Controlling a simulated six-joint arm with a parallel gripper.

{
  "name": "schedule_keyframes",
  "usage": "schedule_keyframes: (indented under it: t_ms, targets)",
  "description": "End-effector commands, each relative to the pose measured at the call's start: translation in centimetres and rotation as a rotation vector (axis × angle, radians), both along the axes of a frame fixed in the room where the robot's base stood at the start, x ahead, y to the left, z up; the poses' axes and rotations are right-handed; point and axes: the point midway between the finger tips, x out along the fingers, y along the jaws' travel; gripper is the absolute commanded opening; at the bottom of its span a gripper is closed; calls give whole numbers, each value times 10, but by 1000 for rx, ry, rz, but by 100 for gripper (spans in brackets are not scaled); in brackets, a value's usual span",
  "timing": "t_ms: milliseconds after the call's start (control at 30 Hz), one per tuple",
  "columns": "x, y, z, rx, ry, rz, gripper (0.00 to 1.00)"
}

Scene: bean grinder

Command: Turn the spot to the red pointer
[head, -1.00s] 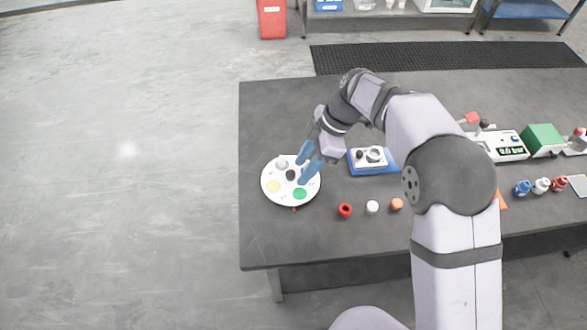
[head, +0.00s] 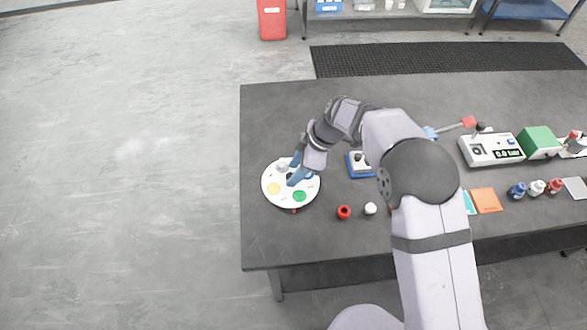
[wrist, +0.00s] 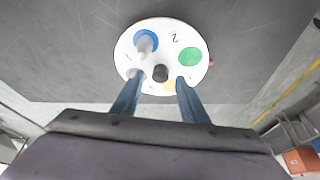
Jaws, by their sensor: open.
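A white round disc (head: 284,204) lies at the left of the table, with a yellow spot (head: 274,188), a green spot (head: 299,196) and numerals. The wrist view also shows a blue spot (wrist: 151,48), with a pale upright peg (wrist: 145,43) by it. A black knob (wrist: 160,72) stands near the disc's middle. The small red pointer (head: 294,211) is at the disc's near edge, close to the green spot; it also shows in the wrist view (wrist: 211,62). My gripper (wrist: 159,82) is open over the disc, its fingers on either side of the knob, contact unclear. In the head view my gripper (head: 297,174) hides part of the disc.
A red ring-like piece (head: 344,212) and a white one (head: 370,209) lie right of the disc. A blue-based device (head: 358,165) stands behind them, partly hidden by my arm. A scale (head: 492,149) and several small bottles are farther right. The table's left front is clear.

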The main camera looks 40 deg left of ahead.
Motion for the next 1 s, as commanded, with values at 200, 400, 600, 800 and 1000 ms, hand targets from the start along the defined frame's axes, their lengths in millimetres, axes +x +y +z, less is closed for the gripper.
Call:
schedule_keyframes:
  t_ms: [200,400,600,800,1000]
  targets:
    - [-3,4,-11,0,0,0,40]
    - [-3,4,-13,1,1,0,40]
    - [-3,4,-12,0,0,0,9]
    - [-3,4,-12,0,0,0,0]
    - [-3,4,-13,-1,1,13,0]
